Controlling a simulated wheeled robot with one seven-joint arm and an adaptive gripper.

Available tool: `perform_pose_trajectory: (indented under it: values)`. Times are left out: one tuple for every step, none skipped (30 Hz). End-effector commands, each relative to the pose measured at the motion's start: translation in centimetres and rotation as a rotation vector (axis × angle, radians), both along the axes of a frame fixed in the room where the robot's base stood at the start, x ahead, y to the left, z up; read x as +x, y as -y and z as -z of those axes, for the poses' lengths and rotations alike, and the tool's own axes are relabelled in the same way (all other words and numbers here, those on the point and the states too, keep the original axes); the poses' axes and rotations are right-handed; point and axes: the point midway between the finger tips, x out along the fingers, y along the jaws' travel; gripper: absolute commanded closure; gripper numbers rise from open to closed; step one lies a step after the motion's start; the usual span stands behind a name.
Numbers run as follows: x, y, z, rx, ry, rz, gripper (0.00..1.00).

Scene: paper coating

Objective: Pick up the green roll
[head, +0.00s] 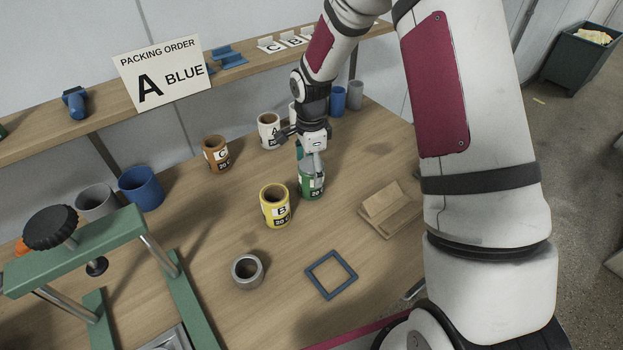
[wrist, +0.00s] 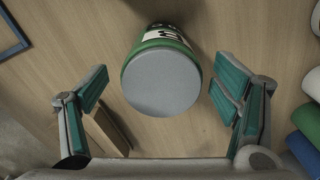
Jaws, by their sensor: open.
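The green roll (head: 312,183) stands upright on the wooden table, with a white label band. In the wrist view the green roll (wrist: 163,75) shows a flat grey end toward the camera. My gripper (head: 309,160) is over and around the top of the green roll in the head view and partly hides it. In the wrist view my gripper (wrist: 160,95) is open, with one green-padded finger on each side of the roll. A gap shows between each finger and the roll, so nothing is held.
A yellow roll (head: 275,208) stands close to the left of the green roll. An orange-brown roll (head: 216,155) and a white roll (head: 268,132) stand behind. A wooden stand (head: 390,210) is at right. A blue square frame (head: 331,274) and a grey ring (head: 247,272) lie in front.

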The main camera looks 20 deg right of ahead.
Motion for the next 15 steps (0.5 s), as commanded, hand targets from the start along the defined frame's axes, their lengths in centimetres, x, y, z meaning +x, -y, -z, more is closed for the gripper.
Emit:
perform_pose_trajectory:
  values:
    - [-0.1,0.1,0.5,0.001,-0.003,0.001,0.19]
    - [-0.1,0.1,0.9,0.001,-0.004,0.0,0.19]
    - [-0.1,0.2,1.4,0.002,-0.004,0.0,0.19]
    - [-0.1,0.2,1.7,0.002,-0.003,0.001,0.19]
    - [0.0,0.2,2.1,0.002,-0.004,0.0,0.19]
    - [0.0,0.3,2.6,0.002,-0.004,0.0,0.19]
    - [0.0,0.2,3.1,0.002,-0.004,0.0,0.19]
    - [0.0,0.2,3.4,0.001,-0.003,0.0,0.19]
    - [0.0,0.2,3.9,0.001,-0.003,-0.001,0.19]
    - [0.1,0.2,4.2,0.001,-0.003,-0.001,0.19]
    - [0.1,0.2,4.4,0.001,-0.002,-0.001,0.19]
    - [0.1,0.2,4.5,0.001,-0.001,-0.001,0.19]
    - [0.1,0.2,4.7,0.0,-0.001,-0.001,0.19]
    - [0.2,0.3,4.7,0.0,0.0,-0.001,0.19]
    - [0.2,0.2,4.8,0.0,0.0,-0.001,0.19]
